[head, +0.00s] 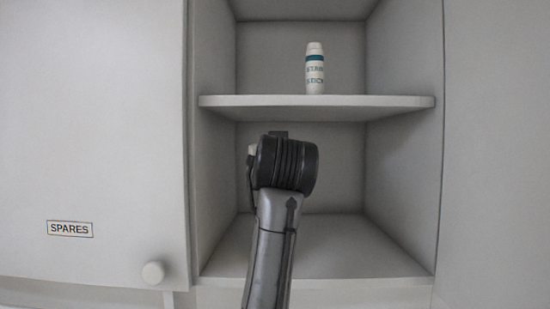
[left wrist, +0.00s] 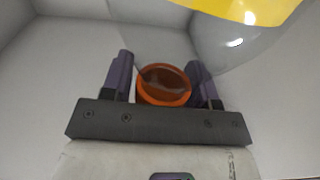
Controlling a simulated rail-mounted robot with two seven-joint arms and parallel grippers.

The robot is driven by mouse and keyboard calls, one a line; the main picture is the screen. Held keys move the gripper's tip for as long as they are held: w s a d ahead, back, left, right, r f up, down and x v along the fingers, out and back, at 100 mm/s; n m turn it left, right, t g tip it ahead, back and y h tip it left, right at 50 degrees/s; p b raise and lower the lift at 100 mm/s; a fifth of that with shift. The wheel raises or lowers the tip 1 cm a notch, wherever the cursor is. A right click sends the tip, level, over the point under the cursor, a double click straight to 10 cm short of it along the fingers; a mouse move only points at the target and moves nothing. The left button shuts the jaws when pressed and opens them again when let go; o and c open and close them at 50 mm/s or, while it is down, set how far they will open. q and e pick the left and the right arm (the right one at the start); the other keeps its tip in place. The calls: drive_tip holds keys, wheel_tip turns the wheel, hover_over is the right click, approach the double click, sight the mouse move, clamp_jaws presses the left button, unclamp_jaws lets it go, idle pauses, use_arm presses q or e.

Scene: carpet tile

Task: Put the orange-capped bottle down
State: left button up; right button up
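In the head view an arm of mine reaches into the lower compartment of the open cabinet (head: 345,250). Its wrist hides the gripper and the bottle there. I cannot tell whether the bottle touches a surface. My right gripper is in neither view.
A shelf (head: 385,101) above my wrist carries a white and teal bottle (head: 314,72). A closed door labelled SPARES (head: 100,130) is on the left. In the left wrist view a shiny object with a yellow part (left wrist: 245,12) is close by at upper right. The lower compartment's visible floor is bare.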

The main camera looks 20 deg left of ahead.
use_arm(q)
drive_tip(key=shift+o, duration=0.8)
drive_tip(key=shift+r, duration=0.3)
drive_tip(key=b+v, duration=0.4)
drive_tip(key=v, duration=0.8)
drive_tip(key=shift+f+b, duration=0.15)
drive_tip(key=shift+b, duration=0.2)
